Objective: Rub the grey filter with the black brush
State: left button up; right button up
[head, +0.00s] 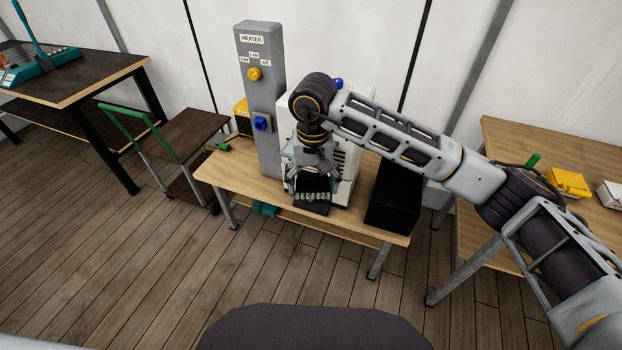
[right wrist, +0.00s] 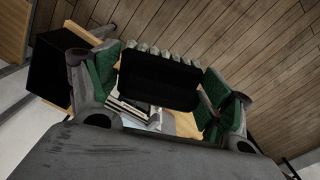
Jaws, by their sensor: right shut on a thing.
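My right gripper (head: 314,184) is shut on the black brush, low in front of the white heater unit (head: 350,160). The brush (right wrist: 160,80) shows in the right wrist view as a black block between the green finger pads, with a row of pale bristles along its far edge. In the head view a dark grey slab (head: 312,209) lies just under the bristles at the bench's front edge. It may be the grey filter, but the gripper and brush hide much of it. I cannot tell whether the bristles touch it. My left gripper is out of view.
A grey post (head: 258,100) marked HEATER, with a yellow and a blue knob, stands left of the unit. A black box (head: 396,196) stands at the wooden bench's (head: 235,172) right end. A brown cart (head: 190,135) is to the left; another table (head: 510,145) is at right.

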jog(key=shift+s+d+m, duration=0.25)
jog(key=shift+d+m, duration=0.05)
jog(key=shift+m, duration=0.2)
jog(key=shift+s+d+m, duration=0.1)
jog(key=shift+d+m, duration=0.05)
jog(key=shift+m, duration=0.15)
jog(key=shift+s+d+m, duration=0.15)
jog(key=shift+d+m, duration=0.4)
jog(key=shift+m, duration=0.75)
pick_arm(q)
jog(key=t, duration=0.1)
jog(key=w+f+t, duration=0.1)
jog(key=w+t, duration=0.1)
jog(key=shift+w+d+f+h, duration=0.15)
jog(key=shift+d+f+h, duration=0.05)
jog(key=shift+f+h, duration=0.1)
pick_arm(e)
jog(key=shift+m, duration=0.3)
